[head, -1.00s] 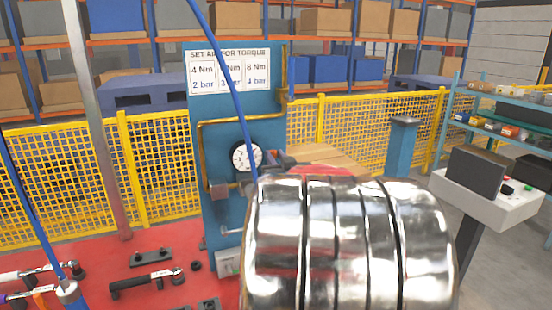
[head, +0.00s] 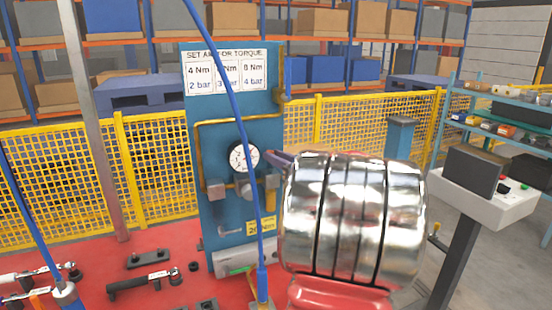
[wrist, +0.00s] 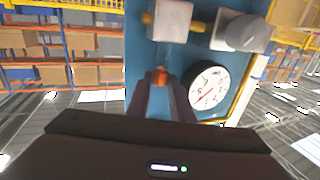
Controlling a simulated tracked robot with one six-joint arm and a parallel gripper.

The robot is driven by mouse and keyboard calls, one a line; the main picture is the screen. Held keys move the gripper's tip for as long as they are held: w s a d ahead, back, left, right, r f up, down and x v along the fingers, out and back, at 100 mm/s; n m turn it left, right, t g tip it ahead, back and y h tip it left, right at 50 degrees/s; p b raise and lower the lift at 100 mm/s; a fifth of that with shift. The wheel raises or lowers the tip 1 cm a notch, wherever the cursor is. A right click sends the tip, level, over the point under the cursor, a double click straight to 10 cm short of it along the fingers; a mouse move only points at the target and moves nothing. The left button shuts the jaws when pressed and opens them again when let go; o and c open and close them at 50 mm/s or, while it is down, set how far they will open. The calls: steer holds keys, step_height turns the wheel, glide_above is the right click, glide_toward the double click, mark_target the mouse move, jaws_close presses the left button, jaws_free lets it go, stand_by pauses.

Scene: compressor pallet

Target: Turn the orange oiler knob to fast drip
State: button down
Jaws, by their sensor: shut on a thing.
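The orange oiler knob (wrist: 160,76) shows as a small orange piece between my fingertips in the wrist view, in front of the blue panel. My gripper (wrist: 160,84) is shut on it, with a dark finger on each side. Most of the knob is covered by the fingers, and no drip marking is readable. In the head view my gripper (head: 270,154) reaches the panel just right of the pressure gauge (head: 243,157); the knob is hidden there. The gauge also shows in the wrist view (wrist: 209,88), right of the fingers.
The blue panel (head: 228,140) carries brass pipes and grey fittings (head: 215,188). In the wrist view, a grey block (wrist: 168,20) and a round grey fitting (wrist: 240,32) lie beyond the fingertips. A blue hose (head: 239,110) hangs before the panel. Tools lie on the red surface (head: 130,265).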

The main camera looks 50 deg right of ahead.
steer(key=shift+d+f+n+y, duration=0.1)
steer(key=shift+d+n+y, duration=0.15)
steer(key=shift+n+y, duration=0.85)
steer(key=shift+d+r+n+y, duration=0.15)
steer(key=shift+n+y, duration=0.4)
steer(key=shift+y, duration=1)
steer(key=shift+d+f+n+y, duration=0.15)
steer(key=shift+d+n+y, duration=0.15)
steer(key=shift+n+y, duration=0.8)
steer(key=shift+y, duration=0.55)
steer(key=c, duration=1.8)
jaws_free()
steer(key=shift+c, duration=0.2)
steer(key=shift+s, duration=0.1)
